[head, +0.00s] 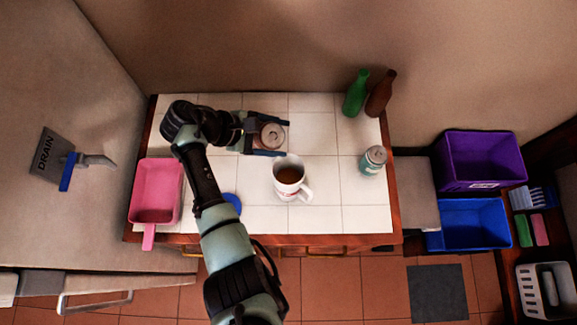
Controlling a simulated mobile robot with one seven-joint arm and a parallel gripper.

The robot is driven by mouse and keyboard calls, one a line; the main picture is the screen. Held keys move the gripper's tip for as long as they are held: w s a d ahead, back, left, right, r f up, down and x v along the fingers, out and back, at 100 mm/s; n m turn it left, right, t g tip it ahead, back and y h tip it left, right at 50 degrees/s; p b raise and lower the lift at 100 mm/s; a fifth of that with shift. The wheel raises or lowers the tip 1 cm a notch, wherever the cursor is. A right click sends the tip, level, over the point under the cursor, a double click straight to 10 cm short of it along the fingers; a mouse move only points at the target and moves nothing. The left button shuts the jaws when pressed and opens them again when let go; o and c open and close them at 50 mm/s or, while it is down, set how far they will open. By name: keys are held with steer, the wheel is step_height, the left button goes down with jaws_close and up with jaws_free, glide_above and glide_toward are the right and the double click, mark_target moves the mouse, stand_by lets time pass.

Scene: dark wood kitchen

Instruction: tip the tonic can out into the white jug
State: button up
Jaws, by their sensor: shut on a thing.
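A can (270,135) with a round metal top is between the two fingers of my gripper (284,138), which is shut on it. The can looks upright; its side and label are mostly hidden, and I cannot tell whether it touches the counter. The white jug (281,192) stands just in front of the can, slightly right, with its handle to the lower right and brown liquid inside. A second can (372,163), pale and teal, stands at the right of the counter. I cannot read either label.
A green bottle (355,95) and a brown bottle (380,94) stand at the back right. A pink scoop-like tray (154,178) lies at the left. A blue round thing (232,201) is partly behind my arm. White tile (340,215) is clear right of the jug.

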steer(key=w+a+f+n+g+h+b, duration=0.1)
steer(key=b, duration=0.2)
steer(key=shift+h+b, duration=0.3)
steer(key=shift+b, duration=0.05)
steer(key=b, duration=0.3)
steer(key=f+g+h+b, duration=0.1)
steer(key=b, duration=0.2)
steer(key=shift+w+a+f+n, duration=0.25)
steer(key=shift+w+f+n, duration=0.05)
steer(key=shift+w+n, duration=0.1)
steer(key=b, duration=0.1)
steer(key=h+b, duration=0.1)
steer(key=b, duration=0.1)
steer(key=shift+w+a+r+n+g, duration=0.1)
steer(key=shift+w+a+n+g, duration=0.05)
steer(key=shift+a+n+g, duration=0.15)
steer(key=shift+h, duration=0.3)
steer(key=shift+r+b, duration=0.15)
steer(key=shift+b, duration=0.2)
steer(key=shift+r, duration=0.2)
